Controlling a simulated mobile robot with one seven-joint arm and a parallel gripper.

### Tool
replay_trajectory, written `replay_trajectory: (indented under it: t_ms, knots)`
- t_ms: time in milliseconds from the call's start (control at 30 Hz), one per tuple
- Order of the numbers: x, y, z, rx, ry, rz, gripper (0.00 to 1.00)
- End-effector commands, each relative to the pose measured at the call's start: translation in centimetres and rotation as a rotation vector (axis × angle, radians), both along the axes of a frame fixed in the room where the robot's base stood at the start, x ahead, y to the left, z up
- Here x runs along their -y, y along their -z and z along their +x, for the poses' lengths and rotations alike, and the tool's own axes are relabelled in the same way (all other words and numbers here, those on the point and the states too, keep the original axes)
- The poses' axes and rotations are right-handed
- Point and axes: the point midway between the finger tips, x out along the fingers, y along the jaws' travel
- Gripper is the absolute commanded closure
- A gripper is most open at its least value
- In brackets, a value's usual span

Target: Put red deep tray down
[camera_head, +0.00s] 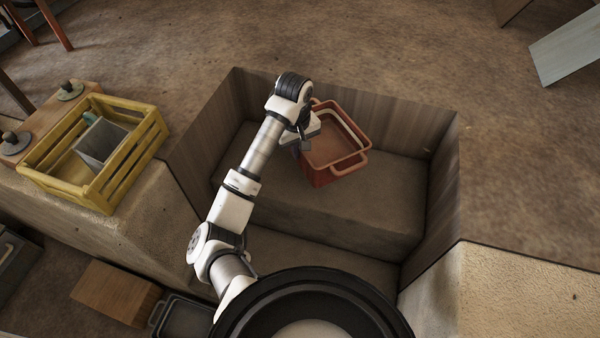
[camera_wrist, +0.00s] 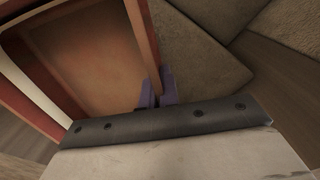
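The red deep tray (camera_head: 334,152) is over the raised step (camera_head: 330,205) inside the wooden-walled recess, at the upper middle of the head view. It has a handle at its near right side and a pale band along its far inner wall. The tray (camera_wrist: 85,50) fills the upper left of the wrist view, and its inside looks empty. My gripper (camera_head: 303,143) is at the tray's left wall. In the wrist view its purple fingertips (camera_wrist: 157,88) sit on both sides of that wall's rim. I cannot tell whether the tray's underside touches the step.
Wooden walls (camera_head: 405,118) bound the recess at the back and sides. The step is clear in front of the tray. A yellow crate (camera_head: 75,195) holding a grey container (camera_head: 98,145) stands on the left ledge. A wooden box (camera_head: 112,292) and dark tray (camera_head: 185,318) lie lower left.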

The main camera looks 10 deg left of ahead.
Motion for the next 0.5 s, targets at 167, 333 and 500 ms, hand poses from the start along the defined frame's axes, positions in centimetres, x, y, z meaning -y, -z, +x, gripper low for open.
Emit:
replay_trajectory:
  t_ms: [167,333,500]
  knots:
    - [0.1,4.5,-0.1,-0.003,-0.002,-0.004,1.0]
    - [0.0,6.6,0.0,0.001,0.0,-0.001,1.0]
    - [0.0,7.7,0.0,0.0,0.001,-0.002,1.0]
